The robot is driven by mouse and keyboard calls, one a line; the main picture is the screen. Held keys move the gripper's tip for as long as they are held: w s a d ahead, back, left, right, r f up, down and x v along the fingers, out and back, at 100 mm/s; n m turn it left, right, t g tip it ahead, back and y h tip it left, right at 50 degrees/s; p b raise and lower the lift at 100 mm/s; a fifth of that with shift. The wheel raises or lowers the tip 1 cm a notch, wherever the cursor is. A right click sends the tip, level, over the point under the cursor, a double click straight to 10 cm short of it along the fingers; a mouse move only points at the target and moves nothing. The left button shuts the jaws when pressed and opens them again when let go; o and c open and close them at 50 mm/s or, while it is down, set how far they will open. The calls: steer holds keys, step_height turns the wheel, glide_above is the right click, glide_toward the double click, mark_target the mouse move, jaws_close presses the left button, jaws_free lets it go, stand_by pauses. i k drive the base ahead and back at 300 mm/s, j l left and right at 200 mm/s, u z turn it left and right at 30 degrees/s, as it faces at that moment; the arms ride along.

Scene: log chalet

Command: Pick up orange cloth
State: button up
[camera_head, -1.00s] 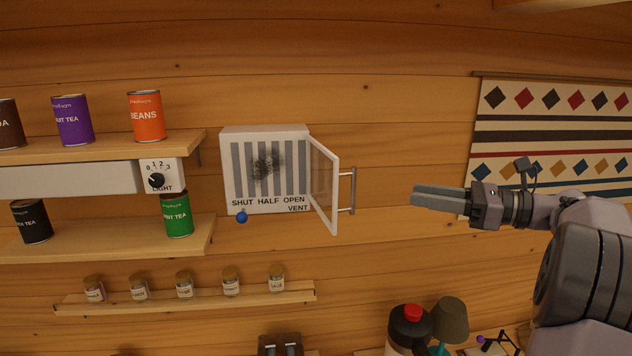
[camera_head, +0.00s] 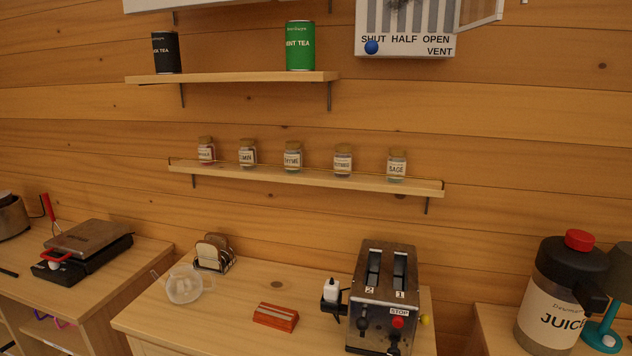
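I see no orange cloth that I can make out in the current head view. The only orange-red thing on the counter is a small block-like object (camera_head: 276,317) with a pale strip on top; it looks rigid, and I cannot tell what it is. My gripper is not in the current view.
The wooden counter (camera_head: 215,325) holds a two-slot toaster (camera_head: 385,300), a toast rack (camera_head: 213,254) and a glass pot (camera_head: 184,285). A press grill (camera_head: 82,250) stands left, a juice jug (camera_head: 560,290) right. A spice shelf (camera_head: 300,177) juts from the wall above.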

mark_target(286, 319)
steer(key=l+u, duration=0.5)
steer(key=l, duration=1.15)
steer(key=k, duration=0.05)
